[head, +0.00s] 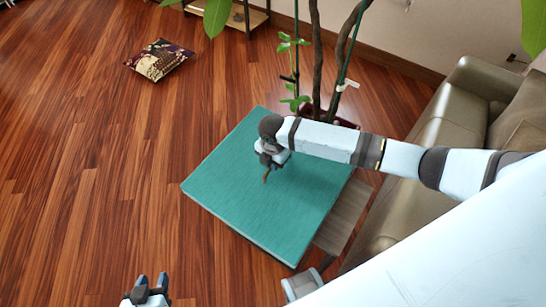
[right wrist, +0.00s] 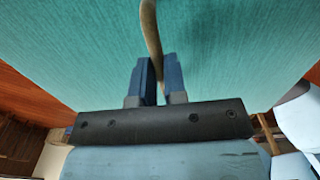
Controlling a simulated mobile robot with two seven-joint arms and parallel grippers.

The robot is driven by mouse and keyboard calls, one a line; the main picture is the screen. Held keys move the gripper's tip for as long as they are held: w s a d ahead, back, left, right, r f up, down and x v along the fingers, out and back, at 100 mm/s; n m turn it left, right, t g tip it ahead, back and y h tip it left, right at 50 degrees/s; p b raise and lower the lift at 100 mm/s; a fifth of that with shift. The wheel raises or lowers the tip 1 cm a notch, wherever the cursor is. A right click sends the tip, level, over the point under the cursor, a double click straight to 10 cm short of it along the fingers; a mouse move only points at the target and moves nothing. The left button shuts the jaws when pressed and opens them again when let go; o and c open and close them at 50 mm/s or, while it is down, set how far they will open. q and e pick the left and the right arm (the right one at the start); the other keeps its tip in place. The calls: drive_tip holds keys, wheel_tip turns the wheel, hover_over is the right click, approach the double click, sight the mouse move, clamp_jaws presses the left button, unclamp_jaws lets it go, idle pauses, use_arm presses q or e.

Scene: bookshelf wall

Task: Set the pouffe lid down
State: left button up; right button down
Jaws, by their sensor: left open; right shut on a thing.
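The pouffe lid (head: 235,190) is a flat teal square panel in the middle of the head view. A thin tan strap (right wrist: 150,28) rises from its top. My right gripper (head: 267,168) is over the lid's middle, shut on this strap. In the right wrist view its dark blue fingers (right wrist: 160,75) close around the strap, with the teal surface filling the background. I cannot tell whether the lid hangs or rests on something. No pouffe body is clearly visible; the lid may hide it. My left gripper (head: 150,287) is open and empty at the bottom edge of the head view.
A grey-brown wooden surface (head: 343,217) shows beside the lid's right edge. A leather sofa (head: 445,125) stands to the right. A potted plant (head: 318,60) is behind the lid. A patterned cushion (head: 160,60) lies on the floor at upper left. The wooden floor at left is clear.

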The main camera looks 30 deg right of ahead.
drive_tip(key=c, duration=1.2)
unclamp_jaws()
drive_tip(key=shift+o, duration=0.2)
